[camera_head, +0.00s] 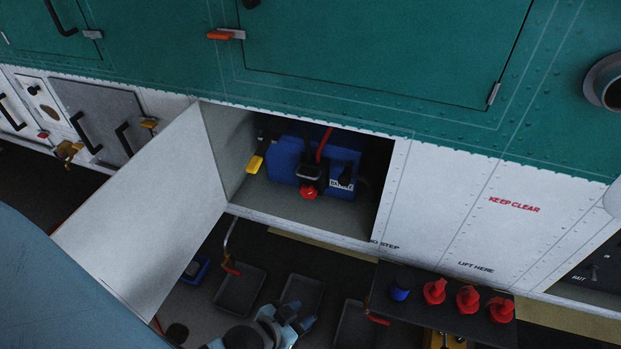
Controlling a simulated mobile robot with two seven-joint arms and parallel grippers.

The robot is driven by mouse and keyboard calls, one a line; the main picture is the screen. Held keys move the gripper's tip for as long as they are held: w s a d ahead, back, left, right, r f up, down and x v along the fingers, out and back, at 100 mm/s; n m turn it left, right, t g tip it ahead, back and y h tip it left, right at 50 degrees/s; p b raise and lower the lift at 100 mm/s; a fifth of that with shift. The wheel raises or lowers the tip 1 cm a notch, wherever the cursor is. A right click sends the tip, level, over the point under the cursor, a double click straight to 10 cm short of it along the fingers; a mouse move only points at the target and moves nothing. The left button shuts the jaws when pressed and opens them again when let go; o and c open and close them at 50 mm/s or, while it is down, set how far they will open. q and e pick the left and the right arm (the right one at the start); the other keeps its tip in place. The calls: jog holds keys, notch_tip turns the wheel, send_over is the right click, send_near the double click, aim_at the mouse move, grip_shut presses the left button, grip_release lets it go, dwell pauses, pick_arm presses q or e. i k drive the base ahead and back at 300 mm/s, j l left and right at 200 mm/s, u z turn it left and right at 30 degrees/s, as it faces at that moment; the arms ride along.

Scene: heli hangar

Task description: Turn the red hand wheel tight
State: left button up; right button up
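The red hand wheel (308,192) is small and sits on the front of a dark fitting on a blue battery unit (284,160). The unit stands inside an open compartment in the white lower hull, with a red cable rising from its top. My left gripper (296,318) shows at the bottom edge, below and well apart from the wheel. It is partly cut off by the frame, and I cannot tell whether its fingers are open or shut. My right gripper is not in view.
The open white door (150,215) swings out left of the compartment. A yellow handle (254,164) hangs at the compartment's left. Dark trays (239,290) lie below. A dark shelf (440,322) at lower right holds one blue and several red caps (467,298).

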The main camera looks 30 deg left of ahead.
aim_at(308, 192)
jog(key=k+u, duration=0.1)
jog(key=u, duration=0.35)
jog(key=k+j+u, duration=0.1)
jog(key=u, duration=0.3)
jog(key=j+u, duration=0.1)
jog(key=u, duration=0.35)
jog(key=i+j, duration=0.1)
jog(key=j, duration=0.35)
jog(key=i+j+z, duration=0.1)
jog(key=j, duration=0.35)
jog(key=i+j+z, duration=0.2)
jog(key=j, duration=0.2)
jog(key=j+z, duration=0.25)
jog(key=j, duration=0.2)
jog(key=i+j+z, duration=0.2)
jog(key=j, duration=0.3)
jog(key=k+l, duration=0.05)
